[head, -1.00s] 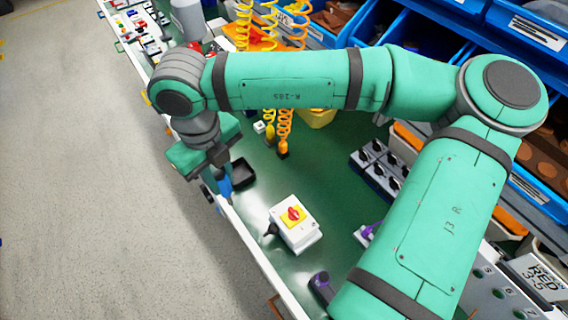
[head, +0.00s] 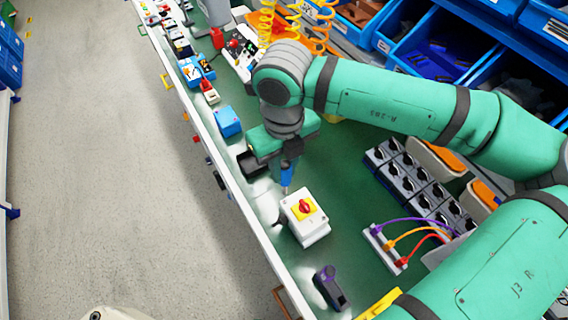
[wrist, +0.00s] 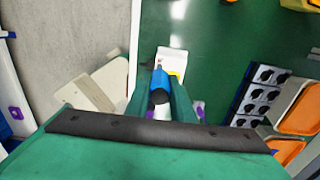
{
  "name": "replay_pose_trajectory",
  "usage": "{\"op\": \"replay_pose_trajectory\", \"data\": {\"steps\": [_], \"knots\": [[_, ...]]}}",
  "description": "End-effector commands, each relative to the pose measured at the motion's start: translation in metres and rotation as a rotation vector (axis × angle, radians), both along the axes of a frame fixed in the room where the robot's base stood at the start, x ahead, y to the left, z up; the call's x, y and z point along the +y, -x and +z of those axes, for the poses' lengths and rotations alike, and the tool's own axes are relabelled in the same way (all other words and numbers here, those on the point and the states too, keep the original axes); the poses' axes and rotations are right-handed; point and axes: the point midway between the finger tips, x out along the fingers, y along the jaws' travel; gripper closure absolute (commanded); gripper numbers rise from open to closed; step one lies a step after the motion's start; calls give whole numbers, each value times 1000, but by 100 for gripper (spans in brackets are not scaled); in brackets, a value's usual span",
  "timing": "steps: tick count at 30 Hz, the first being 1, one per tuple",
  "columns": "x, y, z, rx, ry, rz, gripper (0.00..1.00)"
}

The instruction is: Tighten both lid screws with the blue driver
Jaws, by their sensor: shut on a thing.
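The white switch box (head: 304,225) with a red knob on a yellow plate (head: 304,208) stands on the green bench near its front edge. My gripper (head: 290,160) is shut on the blue driver (head: 287,177), which points down. The driver's tip is close to the box's far left corner; I cannot tell whether it touches. In the wrist view, the driver (wrist: 160,88) sits between the two fingers, with part of the white box (wrist: 172,58) beyond it. The lid screws are too small to make out.
A black tray (head: 252,164) lies left of my gripper, and a blue box (head: 228,121) beyond it. A purple-and-black tool (head: 328,287) stands nearer. Black rotary switches (head: 405,180) and a block with coloured cables (head: 385,248) are to the right.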

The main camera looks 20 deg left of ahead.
Motion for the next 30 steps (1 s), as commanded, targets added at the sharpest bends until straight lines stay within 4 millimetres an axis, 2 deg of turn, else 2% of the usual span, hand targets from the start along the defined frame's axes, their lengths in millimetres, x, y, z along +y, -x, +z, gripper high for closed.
{"op": "replay_pose_trajectory", "data": {"steps": [9,17,30], "knots": [[-1,0,-31,1,0,-2,100],[-1,0,-43,1,1,17,100],[-1,3,-44,0,0,505,100]]}}
